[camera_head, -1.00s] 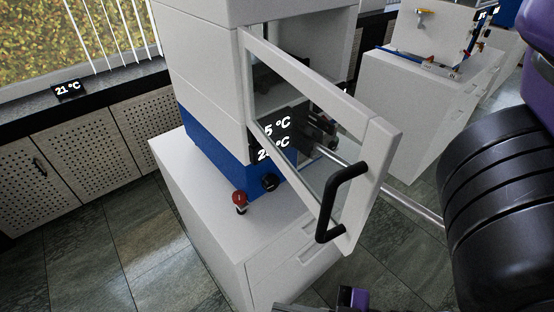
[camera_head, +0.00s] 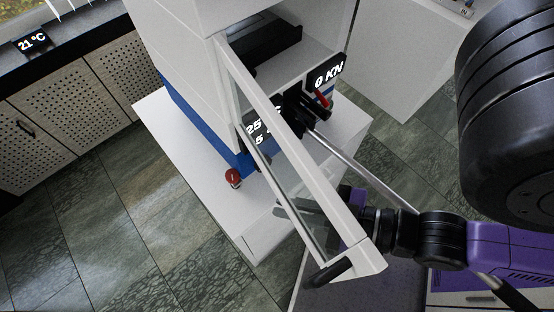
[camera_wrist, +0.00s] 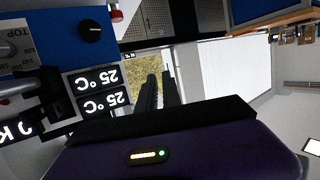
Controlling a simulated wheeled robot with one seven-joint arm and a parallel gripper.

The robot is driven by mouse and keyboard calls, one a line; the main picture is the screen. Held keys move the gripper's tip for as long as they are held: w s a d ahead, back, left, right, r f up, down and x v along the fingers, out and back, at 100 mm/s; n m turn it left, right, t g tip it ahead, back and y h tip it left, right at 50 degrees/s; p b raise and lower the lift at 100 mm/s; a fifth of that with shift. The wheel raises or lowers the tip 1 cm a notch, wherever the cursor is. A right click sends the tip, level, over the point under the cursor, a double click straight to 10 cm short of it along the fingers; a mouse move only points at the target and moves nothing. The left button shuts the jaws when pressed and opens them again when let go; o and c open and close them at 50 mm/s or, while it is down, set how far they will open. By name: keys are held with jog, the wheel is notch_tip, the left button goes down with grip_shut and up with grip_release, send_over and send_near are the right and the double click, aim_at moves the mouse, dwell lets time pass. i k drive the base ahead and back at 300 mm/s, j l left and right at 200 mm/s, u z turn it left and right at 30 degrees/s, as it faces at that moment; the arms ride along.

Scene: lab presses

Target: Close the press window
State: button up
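The press (camera_head: 192,75) is white with a blue lower part. Its window (camera_head: 300,180), a white frame with a clear pane, is swung outward, well away from the press front. The black handle (camera_head: 330,272) is at the window's free end. My gripper (camera_head: 290,207) shows partly through the pane, on the inner side of the window near its free end; I cannot tell whether it touches the window. In the wrist view its two dark fingers (camera_wrist: 161,90) lie close together with nothing seen between them. The window and handle are not recognisable in the wrist view.
The press stands on a white cabinet (camera_head: 190,165). A red knob (camera_head: 233,178) sticks out at the press's front. Temperature displays (camera_wrist: 98,91) and a black knob (camera_wrist: 91,29) show in the wrist view. Open tiled floor (camera_head: 130,240) lies in front, left.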

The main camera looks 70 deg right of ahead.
aim_at(362, 259)
jog(key=k+j+u, duration=0.35)
jog(key=k+u, duration=0.15)
jog(key=k, duration=0.15)
jog(key=k+j+u, duration=0.1)
jog(key=k, duration=0.25)
jog(key=k+j+u, duration=0.15)
jog(key=k+j, duration=0.05)
jog(key=k, duration=0.1)
